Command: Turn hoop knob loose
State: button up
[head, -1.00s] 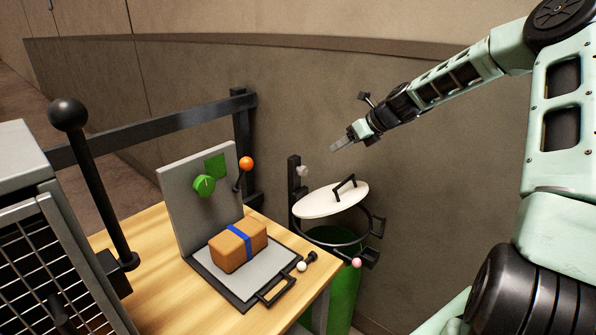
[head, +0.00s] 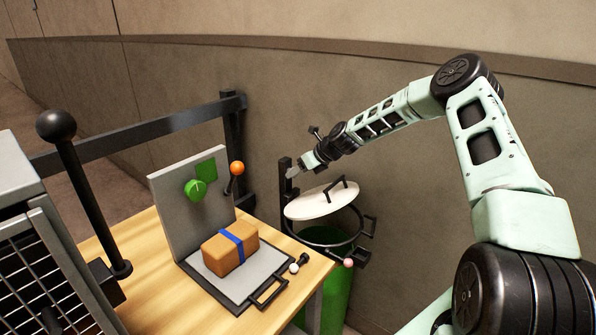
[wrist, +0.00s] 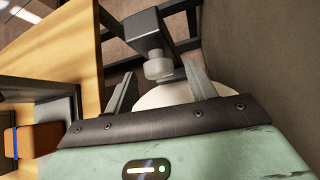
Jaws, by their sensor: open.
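A dark hoop (head: 311,243) rings the top of a green bin (head: 337,295) beside the table, under a tilted white lid (head: 318,203). A pink ball knob (head: 348,263) sits at the hoop's front. A pale grey knob (wrist: 158,68) sticks out from a dark post (head: 284,172) behind the lid. My gripper (head: 294,172) is open at that post. In the wrist view the grey knob shows between and just beyond my two fingers, with no clear contact. My gripper hides this knob in the head view.
The wooden table (head: 138,250) holds a grey tray (head: 240,287) with a brown, blue-banded packet (head: 230,248). An upright grey panel (head: 178,222) carries a green knob (head: 195,189). An orange ball lever (head: 237,168) stands beside it. A wall rises close behind my arm.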

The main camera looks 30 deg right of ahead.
jog(key=shift+w+a+f, duration=0.15)
jog(key=shift+w+f, duration=0.1)
jog(key=c, duration=1)
